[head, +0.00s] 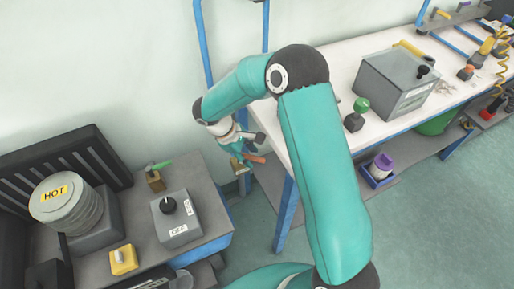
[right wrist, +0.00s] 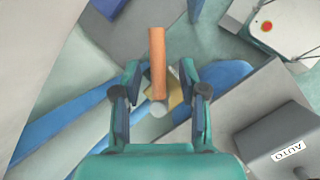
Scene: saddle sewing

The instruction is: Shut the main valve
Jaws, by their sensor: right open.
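A valve with an orange lever (head: 255,158) is beside the left bench, close to the wall. In the right wrist view the orange lever (right wrist: 157,62) points up the picture, with a grey round end and a brass-coloured body (right wrist: 176,88) below it. My right gripper (head: 242,156) is at the valve and partly covers it in the head view. In the right wrist view my right gripper (right wrist: 160,88) is open, with one finger on each side of the lever. I cannot tell whether either finger touches it. My left gripper is not in view.
A second valve with a green lever (head: 159,167) stands on the left bench (head: 208,206). A grey box with a black knob (head: 176,217), a yellow switch box (head: 123,259) and a stack marked HOT (head: 66,203) are also there. A white table (head: 345,60) stands to the right.

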